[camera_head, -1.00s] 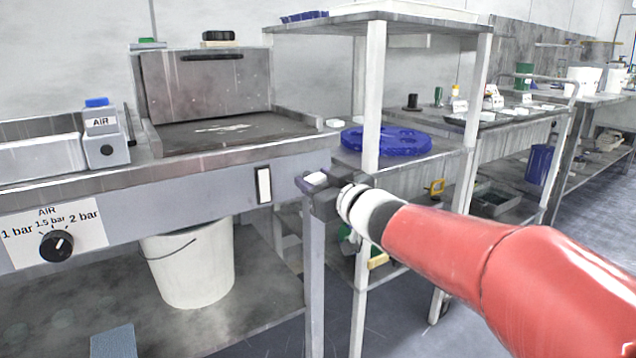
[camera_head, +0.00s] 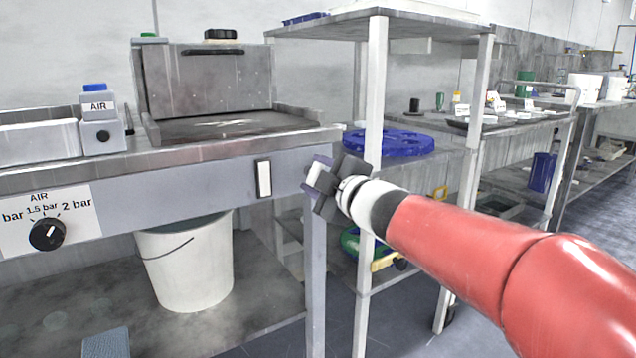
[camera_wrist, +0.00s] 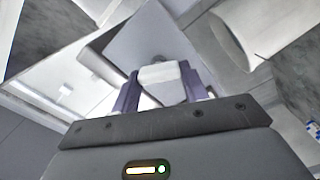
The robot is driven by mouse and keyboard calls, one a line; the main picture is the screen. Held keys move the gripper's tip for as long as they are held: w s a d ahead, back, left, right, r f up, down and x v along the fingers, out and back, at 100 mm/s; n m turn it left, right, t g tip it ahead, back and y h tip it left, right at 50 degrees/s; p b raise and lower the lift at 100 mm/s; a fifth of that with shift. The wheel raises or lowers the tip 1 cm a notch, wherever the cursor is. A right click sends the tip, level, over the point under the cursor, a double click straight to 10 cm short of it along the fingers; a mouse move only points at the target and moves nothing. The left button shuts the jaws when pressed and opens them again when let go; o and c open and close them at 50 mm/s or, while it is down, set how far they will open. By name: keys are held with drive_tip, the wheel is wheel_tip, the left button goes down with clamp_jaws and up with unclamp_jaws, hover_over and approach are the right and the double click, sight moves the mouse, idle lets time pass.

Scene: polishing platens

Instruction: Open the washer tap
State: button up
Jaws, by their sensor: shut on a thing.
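My gripper (camera_head: 318,177) is at the right end of the bench front, just above the front leg. Its purple fingers are shut on a small white piece (camera_head: 314,173). In the wrist view, the white piece (camera_wrist: 159,74) sits between the fingertips of my gripper (camera_wrist: 160,86). It looks like the handle of the washer tap, but the fingers and wrist hide its mounting, so I cannot tell for sure. How far it is turned does not show.
The steel washer basin (camera_head: 225,128) stands on the bench beside a white panel switch (camera_head: 264,179). A white bucket (camera_head: 186,262) is below. A shelf post (camera_head: 372,100) stands close behind my wrist. An air dial (camera_head: 46,234) is at the left.

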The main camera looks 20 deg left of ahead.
drive_tip(key=shift+f+n+b, duration=0.15)
drive_tip(key=shift+n+b, duration=0.7)
drive_tip(key=shift+n, duration=1.35)
drive_tip(key=o, duration=1)
drive_tip(key=shift+s+d, duration=0.1)
drive_tip(key=shift+s, duration=0.05)
drive_tip(key=v, duration=0.7)
drive_tip(key=shift+s+d+p, duration=0.15)
drive_tip(key=shift+d+p, duration=0.05)
drive_tip(key=shift+p, duration=0.1)
drive_tip(key=shift+d, duration=0.1)
